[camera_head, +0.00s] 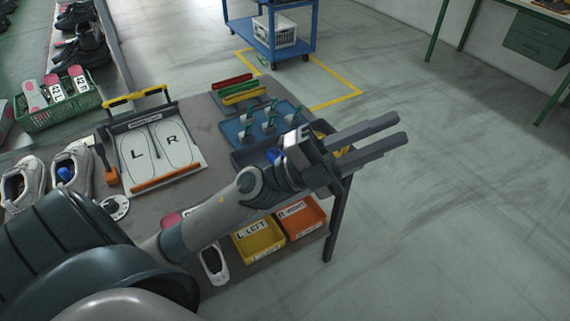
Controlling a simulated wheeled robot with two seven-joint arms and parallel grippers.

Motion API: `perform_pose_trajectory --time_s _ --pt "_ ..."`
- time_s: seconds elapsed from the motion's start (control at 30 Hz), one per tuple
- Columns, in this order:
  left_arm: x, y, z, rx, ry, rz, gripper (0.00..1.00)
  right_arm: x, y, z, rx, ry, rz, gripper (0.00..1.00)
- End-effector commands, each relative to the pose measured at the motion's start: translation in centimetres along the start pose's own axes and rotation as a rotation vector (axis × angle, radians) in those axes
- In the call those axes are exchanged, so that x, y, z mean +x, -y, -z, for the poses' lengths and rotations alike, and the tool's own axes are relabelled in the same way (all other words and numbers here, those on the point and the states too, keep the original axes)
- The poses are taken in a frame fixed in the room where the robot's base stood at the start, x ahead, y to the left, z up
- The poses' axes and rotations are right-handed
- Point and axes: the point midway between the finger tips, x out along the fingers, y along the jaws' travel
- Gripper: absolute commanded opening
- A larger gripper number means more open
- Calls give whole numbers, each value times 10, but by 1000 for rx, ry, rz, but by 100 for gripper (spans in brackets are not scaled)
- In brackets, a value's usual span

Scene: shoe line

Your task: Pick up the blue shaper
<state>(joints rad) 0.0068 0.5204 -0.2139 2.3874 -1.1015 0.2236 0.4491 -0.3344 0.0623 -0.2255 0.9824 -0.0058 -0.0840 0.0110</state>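A small blue piece, which looks like a blue shaper (273,154), lies in a dark blue tray (243,157) on the grey table. It is partly hidden behind my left wrist. Another blue piece (64,174) sits in the opening of a light shoe at the left. My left gripper (394,130) reaches across the table's right end, its fingers pointing right past the edge over the floor. The two fingers are apart with nothing between them. The gripper is to the right of the blue piece in the tray. My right gripper is out of view.
A board marked L and R (190,160) stands on the table (190,107). A blue tray (233,132) with several upright pieces is behind my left wrist. Yellow (259,247) and orange (315,214) bins are in front.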

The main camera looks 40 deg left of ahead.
Motion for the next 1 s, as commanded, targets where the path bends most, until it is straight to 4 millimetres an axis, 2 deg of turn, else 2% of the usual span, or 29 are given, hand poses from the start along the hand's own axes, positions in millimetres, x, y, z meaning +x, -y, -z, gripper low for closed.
perform_pose_trajectory --time_s 0.1,0.2,0.27,0.37,0.5,0.63,0.73,0.8,0.9,1.0 --pt "6 -19 29 135 -200 -142 24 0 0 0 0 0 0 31" --pt "0 -44 42 244 -341 -293 24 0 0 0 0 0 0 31" --pt "-8 -60 44 308 -414 -395 24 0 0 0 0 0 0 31" --pt "-27 -86 35 410 -509 -580 24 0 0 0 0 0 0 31" --pt "-63 -112 2 547 -582 -870 24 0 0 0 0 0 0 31" --pt "-103 -118 -48 656 -582 -1163 24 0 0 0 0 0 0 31" --pt "-135 -108 -91 726 -532 -1391 24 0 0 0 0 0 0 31" --pt "-157 -93 -120 761 -476 -1538 24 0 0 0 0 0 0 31" --pt "-182 -69 -151 792 -387 -1711 24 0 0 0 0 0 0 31" --pt "-200 -48 -171 806 -310 -1828 24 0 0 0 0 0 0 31"
